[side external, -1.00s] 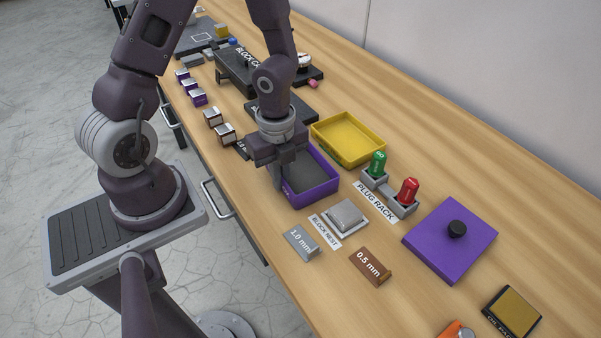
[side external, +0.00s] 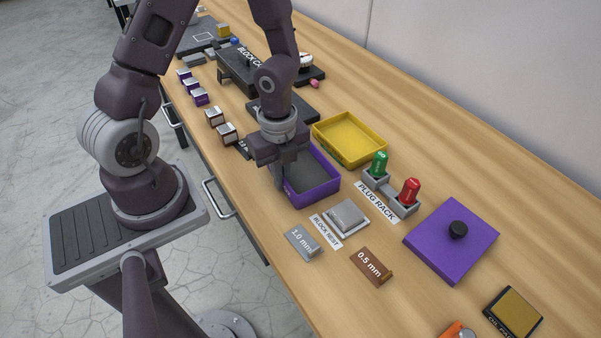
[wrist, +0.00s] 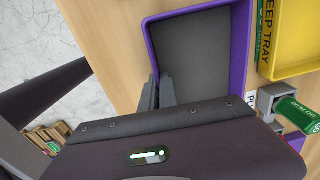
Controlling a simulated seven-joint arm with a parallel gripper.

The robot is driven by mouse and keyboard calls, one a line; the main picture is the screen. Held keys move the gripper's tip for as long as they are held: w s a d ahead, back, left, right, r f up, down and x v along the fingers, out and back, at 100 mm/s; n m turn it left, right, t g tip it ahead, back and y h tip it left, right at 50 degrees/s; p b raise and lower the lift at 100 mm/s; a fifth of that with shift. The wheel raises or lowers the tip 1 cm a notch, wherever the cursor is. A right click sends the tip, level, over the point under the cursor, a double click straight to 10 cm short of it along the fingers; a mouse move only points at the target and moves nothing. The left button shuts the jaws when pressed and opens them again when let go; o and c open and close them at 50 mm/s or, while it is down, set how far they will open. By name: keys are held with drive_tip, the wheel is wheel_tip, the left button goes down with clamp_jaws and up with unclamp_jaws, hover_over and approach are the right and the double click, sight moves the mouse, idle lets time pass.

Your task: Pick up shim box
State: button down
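The shim box appears to be the open purple box (side external: 318,190) with a dark grey floor, on the wooden bench; no name on it is readable. It also shows in the wrist view (wrist: 240,50), empty where I see its floor. My gripper (side external: 279,180) points down at the box's near left wall. In the wrist view its two grey fingers (wrist: 159,92) sit close together, one on each side of that wall, and look closed on it. The fingertips are partly hidden by the gripper body. The box stands level; I cannot tell any lift.
A yellow tray (side external: 349,138) stands close behind the box. The plug rack (side external: 404,206) holds a green and a red plug. The block nest (side external: 347,217) and two shim plates (side external: 303,243) lie in front. A purple lid with a black knob (side external: 451,240) lies at right.

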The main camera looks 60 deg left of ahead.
drive_tip(key=shift+r, duration=0.15)
wheel_tip(320, 180, up, 9)
drive_tip(key=w+d+r+n, duration=0.2)
drive_tip(key=w+r+n, duration=0.1)
drive_tip(key=w+n, duration=0.95)
drive_tip(key=w+d+r+n, duration=0.2)
drive_tip(key=w+r+n, duration=0.1)
drive_tip(key=w+n, duration=0.95)
wheel_tip(320, 180, up, 6)
drive_tip(key=a+t+h, duration=0.3)
drive_tip(key=t+h, duration=0.2)
drive_tip(key=h, duration=0.5)
drive_tip(key=s+a+f+m+t+h, duration=0.1)
drive_tip(key=s+a+t+h, duration=0.3)
drive_tip(key=h, duration=0.8)
drive_tip(key=a+t, duration=0.2)
drive_tip(key=a, duration=0.2)
drive_tip(key=shift+s+a+f, duration=0.2)
drive_tip(key=shift+s+a, duration=0.05)
drive_tip(key=shift+s, duration=0.15)
